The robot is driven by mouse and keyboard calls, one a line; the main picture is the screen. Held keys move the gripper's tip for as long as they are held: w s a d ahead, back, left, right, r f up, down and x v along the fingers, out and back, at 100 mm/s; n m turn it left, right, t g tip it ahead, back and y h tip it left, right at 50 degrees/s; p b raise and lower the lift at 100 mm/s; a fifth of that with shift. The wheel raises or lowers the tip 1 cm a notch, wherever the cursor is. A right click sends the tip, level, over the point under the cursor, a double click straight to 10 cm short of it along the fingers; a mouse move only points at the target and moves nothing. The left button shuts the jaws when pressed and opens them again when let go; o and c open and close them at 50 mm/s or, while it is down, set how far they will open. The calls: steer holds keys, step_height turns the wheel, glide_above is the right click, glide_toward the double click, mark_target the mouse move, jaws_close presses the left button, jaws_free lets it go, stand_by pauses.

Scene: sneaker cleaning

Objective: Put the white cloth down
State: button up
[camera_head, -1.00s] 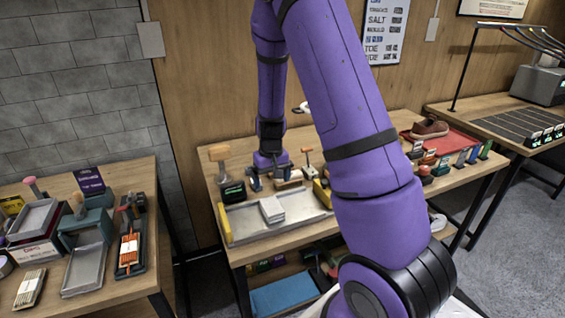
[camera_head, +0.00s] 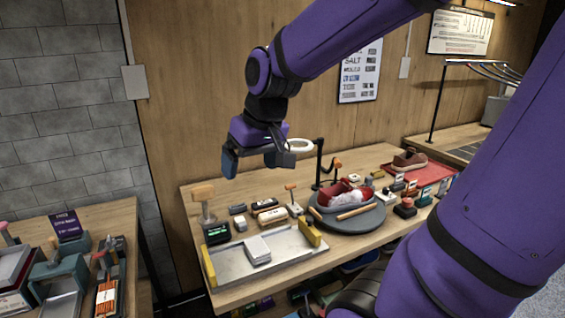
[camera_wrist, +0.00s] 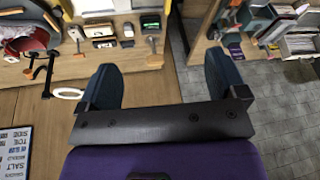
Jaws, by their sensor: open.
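The white cloth (camera_head: 257,249) lies folded as a small flat stack in the shallow grey metal tray (camera_head: 228,273) on the middle table. My gripper (camera_head: 255,162) is raised in the air above the back of that table, apart from the cloth. In the wrist view its two dark fingers (camera_wrist: 163,85) are spread wide, with nothing between them.
A round turntable (camera_head: 365,218) holding a red and white shoe stands right of the tray. Brushes and small boxes line the table's back, beside a white ring lamp (camera_head: 301,145). A brown shoe (camera_head: 409,160) sits on a red mat. A side table is at left.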

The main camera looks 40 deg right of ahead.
steer(key=s+a+r+t, duration=0.1)
steer(key=s+r, duration=0.3)
steer(key=s, duration=0.7)
steer(key=shift+a+n+h, duration=0.4)
steer(key=shift+a, duration=0.05)
steer(key=shift+o, duration=0.4)
steer(key=shift+r, duration=0.1)
